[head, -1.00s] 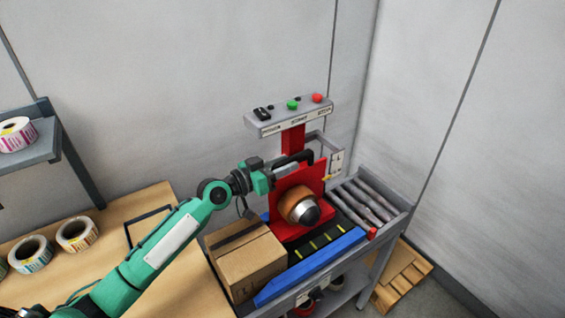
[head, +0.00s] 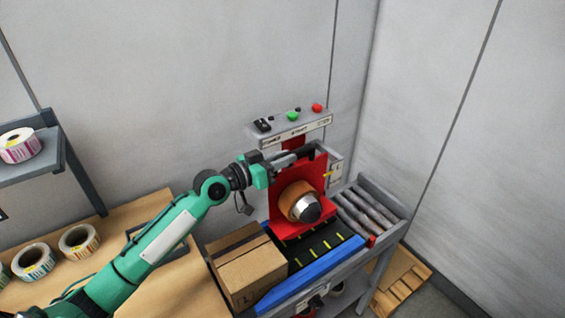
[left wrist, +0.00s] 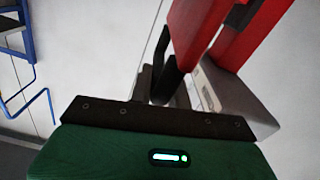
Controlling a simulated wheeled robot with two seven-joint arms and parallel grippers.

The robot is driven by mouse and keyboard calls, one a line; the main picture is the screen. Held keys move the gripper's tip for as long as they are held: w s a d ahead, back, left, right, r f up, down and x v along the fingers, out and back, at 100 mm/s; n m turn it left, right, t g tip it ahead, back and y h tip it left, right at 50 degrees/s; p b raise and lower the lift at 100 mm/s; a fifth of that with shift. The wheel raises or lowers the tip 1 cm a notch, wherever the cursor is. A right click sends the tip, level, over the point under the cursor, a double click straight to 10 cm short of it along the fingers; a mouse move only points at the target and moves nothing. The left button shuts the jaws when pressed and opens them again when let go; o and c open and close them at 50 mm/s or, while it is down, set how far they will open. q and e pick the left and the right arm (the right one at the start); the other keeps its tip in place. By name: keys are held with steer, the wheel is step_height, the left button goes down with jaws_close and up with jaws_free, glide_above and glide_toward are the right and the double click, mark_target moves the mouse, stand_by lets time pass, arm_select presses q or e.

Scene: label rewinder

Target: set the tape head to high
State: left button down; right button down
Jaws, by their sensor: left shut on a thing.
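The tape head is a red plate (head: 284,202) with an orange tape roll (head: 299,202) and silver hub, standing on the machine above the dark conveyor bed. A black handle (head: 318,151) sticks out at its top; it also shows in the left wrist view (left wrist: 163,78). My left gripper (head: 300,156) is at the plate's top edge, shut on the handle. In the left wrist view, its fingers (left wrist: 178,92) are partly hidden by the dark wrist bar. A pale scale plate (head: 336,168) with small marks stands right of the head, beside a yellow pointer (head: 328,173). My right gripper is out of view.
The control box (head: 292,131) with green and red buttons hangs close above the head and gripper. A carton (head: 246,270) stands left of the blue guide rail (head: 312,272). Rollers (head: 368,210) lie at right. Label rolls (head: 79,241) sit on the wooden table.

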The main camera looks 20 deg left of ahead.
arm_select(q)
steer(key=shift+r, duration=0.4)
steer(key=c, duration=1.5)
jaws_free()
steer(key=shift+o, duration=0.7)
steer(key=shift+f, duration=0.1)
steer(key=shift+s+a+f, duration=0.15)
steer(key=b+v, duration=0.7)
steer(key=v, duration=0.6)
steer(key=shift+s, duration=0.2)
